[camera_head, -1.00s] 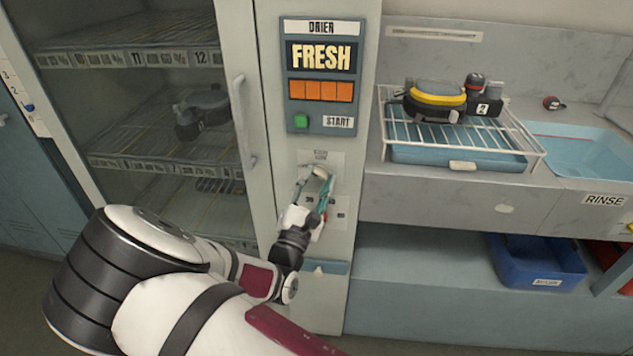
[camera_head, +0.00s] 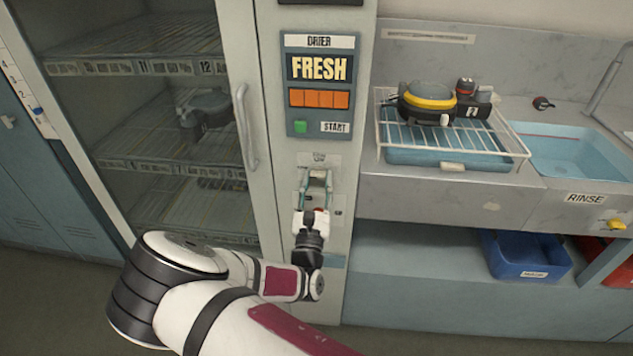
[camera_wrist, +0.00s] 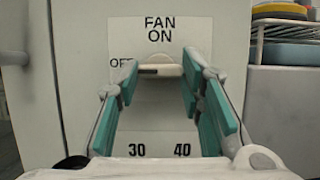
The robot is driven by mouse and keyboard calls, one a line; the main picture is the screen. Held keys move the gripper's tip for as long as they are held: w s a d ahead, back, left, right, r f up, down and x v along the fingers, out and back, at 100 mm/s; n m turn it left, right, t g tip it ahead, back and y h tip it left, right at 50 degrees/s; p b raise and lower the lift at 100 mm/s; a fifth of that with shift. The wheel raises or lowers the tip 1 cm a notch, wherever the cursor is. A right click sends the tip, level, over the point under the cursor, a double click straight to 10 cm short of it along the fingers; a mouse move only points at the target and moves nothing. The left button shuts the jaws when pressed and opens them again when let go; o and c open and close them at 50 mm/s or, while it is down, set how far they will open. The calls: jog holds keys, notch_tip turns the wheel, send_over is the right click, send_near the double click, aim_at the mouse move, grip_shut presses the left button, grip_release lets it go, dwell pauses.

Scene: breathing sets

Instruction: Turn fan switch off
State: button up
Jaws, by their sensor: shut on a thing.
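The fan switch (camera_wrist: 160,71) is a small pale lever on the drier's panel. In the wrist view it sits below the words FAN ON, with OFF partly covered at its left. It points sideways, roughly level. My gripper (camera_wrist: 158,66) has its teal fingers on both sides of the switch, shut on it. In the head view my gripper (camera_head: 317,178) reaches the white fan label (camera_head: 319,158) below the drier panel (camera_head: 320,85). The switch is mostly hidden by the fingers there.
A glass-door cabinet (camera_head: 150,120) with a vertical handle (camera_head: 244,128) is on the left. On the right a rack (camera_head: 452,140) holds a yellow-ringed mask, beside a blue sink (camera_head: 575,150). A blue bin (camera_head: 525,255) stands below. Numbers 30 and 40 sit under the switch.

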dwell(0.4)
jog(key=o, duration=1.2)
jog(key=shift+c, duration=0.2)
jog(key=v, duration=1.2)
